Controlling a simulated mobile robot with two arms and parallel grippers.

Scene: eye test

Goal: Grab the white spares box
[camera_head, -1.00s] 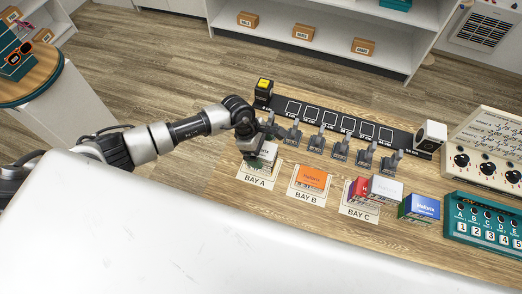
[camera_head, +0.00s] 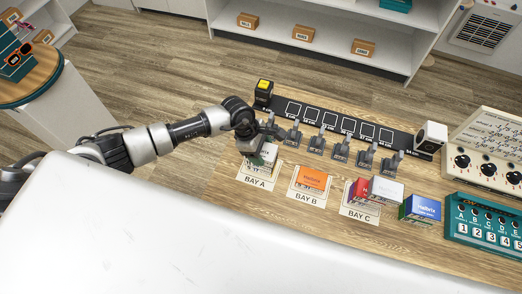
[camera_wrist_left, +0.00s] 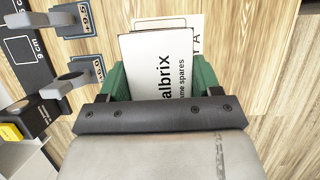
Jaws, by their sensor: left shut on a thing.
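A white box (camera_head: 269,153) with dark lettering is at the mat marked BAY A (camera_head: 259,182). In the left wrist view the white box (camera_wrist_left: 158,62) shows its lettered top, with the word "spares" readable. My left gripper (camera_head: 257,158) reaches down on it from the left. Its green fingers are on two opposite sides of the box in the left wrist view, shut on it. I cannot tell whether the box touches the mat. Another white-topped box (camera_head: 387,191) stands at BAY C. My right gripper is not in view.
An orange box (camera_head: 313,178) lies at BAY B. A row of grey clips (camera_head: 317,141) stands close behind the bays. A teal button panel (camera_head: 484,225) is at the right.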

